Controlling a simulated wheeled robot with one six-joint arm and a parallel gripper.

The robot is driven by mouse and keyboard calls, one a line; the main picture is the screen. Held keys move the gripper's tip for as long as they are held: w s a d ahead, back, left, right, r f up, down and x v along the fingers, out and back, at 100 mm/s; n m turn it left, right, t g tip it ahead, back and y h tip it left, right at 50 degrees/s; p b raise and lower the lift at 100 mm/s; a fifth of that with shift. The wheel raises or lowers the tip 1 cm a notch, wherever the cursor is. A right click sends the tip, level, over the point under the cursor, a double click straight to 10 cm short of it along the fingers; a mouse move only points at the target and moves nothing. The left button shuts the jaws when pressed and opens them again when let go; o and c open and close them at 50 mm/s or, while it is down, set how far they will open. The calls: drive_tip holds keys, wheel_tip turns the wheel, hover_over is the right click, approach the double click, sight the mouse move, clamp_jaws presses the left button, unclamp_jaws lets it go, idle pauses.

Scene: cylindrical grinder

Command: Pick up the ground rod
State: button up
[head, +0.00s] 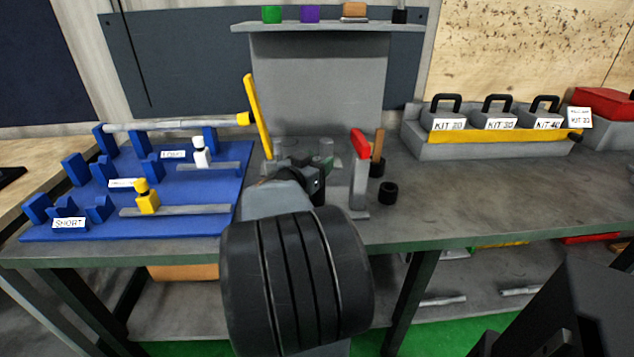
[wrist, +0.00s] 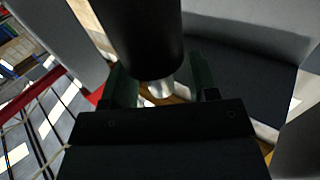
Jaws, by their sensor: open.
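My gripper (wrist: 160,92) shows in the wrist view as two dark green fingers, apart, one on each side of a pale shiny piece (wrist: 159,87). That piece could be the rod's end, but a dark cylinder covers most of the view above it, so I cannot tell.
A blue rack (head: 200,215) with size labels stands at left, with a long grey rod (head: 170,124) across its back. A black cylinder (head: 388,193) sits right of the grinder. Kit boxes (head: 500,115) stand at back right. The right bench top (head: 500,190) is clear.

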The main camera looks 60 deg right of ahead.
drive_tip(key=shift+c, duration=0.3)
clamp_jaws()
drive_tip(key=shift+r, duration=0.1)
